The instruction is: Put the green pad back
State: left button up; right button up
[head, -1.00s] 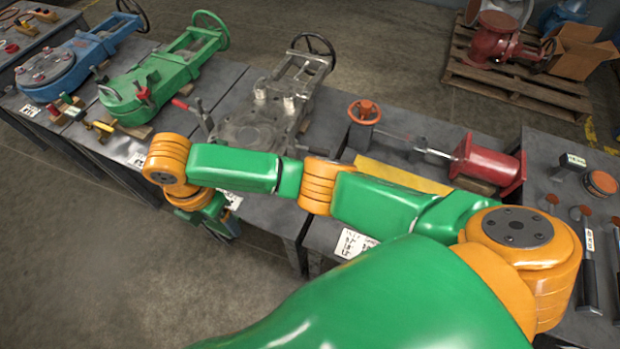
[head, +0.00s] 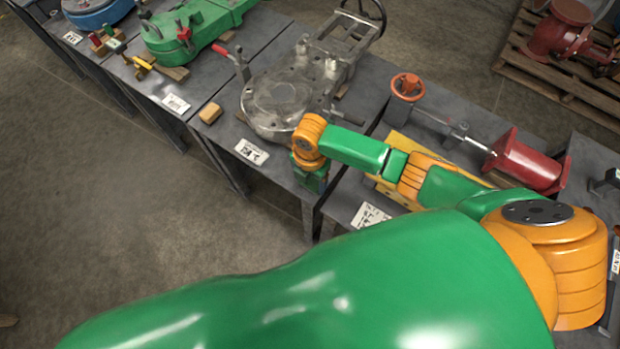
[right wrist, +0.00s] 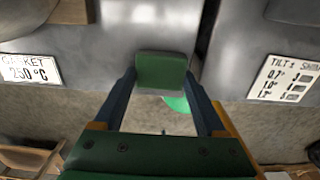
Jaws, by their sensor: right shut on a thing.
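The green pad (right wrist: 160,70) is gripped between the two blue fingertips of my right gripper (right wrist: 163,84) in the right wrist view. The pad is at the front edge of the grey tables, near the gap between two of them. In the head view my right gripper (head: 311,180) hangs at the front edge of the table with the grey metal valve (head: 280,98). The pad cannot be made out there. My left gripper is not in view.
A "GASKET 250 °C" card (right wrist: 30,68) lies left of the gripper and a tilt-shim card (right wrist: 287,78) lies right. A tan block (head: 210,113) sits at the table's front edge. The floor in front is clear.

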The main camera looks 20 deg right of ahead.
aim_at(310, 182)
jog(key=shift+f, duration=0.15)
jog(key=o, duration=1.2)
jog(key=shift+o, duration=0.2)
notch_tip(310, 182, up, 12)
jog(key=p, duration=0.3)
jog(key=shift+r, duration=0.25)
